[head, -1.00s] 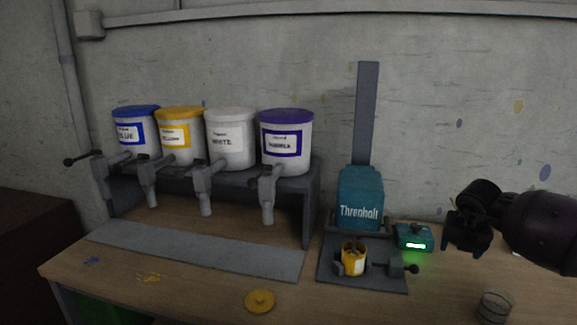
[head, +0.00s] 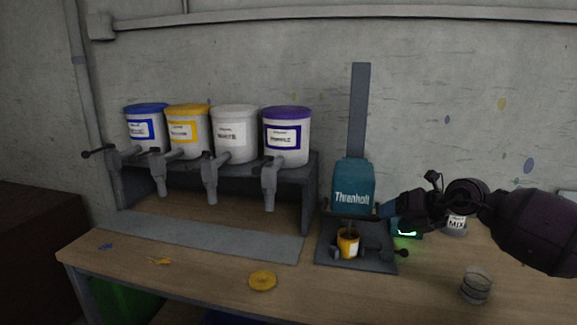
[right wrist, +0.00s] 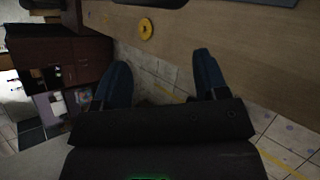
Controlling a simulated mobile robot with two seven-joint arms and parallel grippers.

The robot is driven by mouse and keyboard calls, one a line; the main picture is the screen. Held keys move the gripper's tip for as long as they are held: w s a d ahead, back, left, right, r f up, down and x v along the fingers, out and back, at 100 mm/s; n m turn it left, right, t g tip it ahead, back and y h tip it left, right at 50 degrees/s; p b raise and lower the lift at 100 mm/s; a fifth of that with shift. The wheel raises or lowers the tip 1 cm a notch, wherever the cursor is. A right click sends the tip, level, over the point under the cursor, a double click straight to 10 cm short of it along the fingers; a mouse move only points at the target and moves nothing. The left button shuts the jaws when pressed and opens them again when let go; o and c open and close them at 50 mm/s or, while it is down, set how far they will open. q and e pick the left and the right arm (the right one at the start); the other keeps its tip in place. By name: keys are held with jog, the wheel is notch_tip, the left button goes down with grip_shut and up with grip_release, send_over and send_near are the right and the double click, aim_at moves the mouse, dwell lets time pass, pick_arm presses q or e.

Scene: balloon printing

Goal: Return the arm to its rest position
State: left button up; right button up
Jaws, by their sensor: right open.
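My right gripper (head: 388,209) comes in from the right in the head view, beside the teal Threnholt mixer (head: 352,187) and partly in front of its control box (head: 407,229). In the right wrist view its two fingers (right wrist: 160,82) are spread apart with nothing between them. A yellow cup (head: 348,242) stands on the mixer's grey base, under the mixer head. A round yellow lid (head: 262,281) lies on the table and also shows in the right wrist view (right wrist: 146,29). My left gripper is not in view.
Blue, yellow, white and purple paint tubs (head: 235,134) stand on a rack with taps at the left. A container marked MIX (head: 456,222) is behind my arm. The front middle of the wooden table (head: 200,280) is mostly clear.

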jog(key=s+a+r+m+t+y, duration=0.1)
jog(key=s+a+m+t+y, duration=0.35)
jog(key=a+m+y, duration=0.35)
jog(key=s+d+f+m+t+h, duration=0.25)
jog(key=s+f+m+h, duration=0.3)
jog(key=f+m, duration=0.35)
jog(key=s+d+f+m+t+h, duration=0.25)
jog(key=s+f+m+h, duration=0.3)
jog(key=f+m, duration=0.4)
jog(key=s+d+f+m+g+h, duration=0.2)
jog(key=s+f+m, duration=0.2)
jog(key=s+f, duration=0.4)
jog(key=s+d+f+m+g+h, duration=0.3)
jog(key=s+f, duration=0.6)
jog(key=s, duration=0.5)
jog(key=shift+s+d+f+m, duration=0.15)
jog(key=shift+s+d+m, duration=0.1)
jog(key=shift+s+m, duration=0.1)
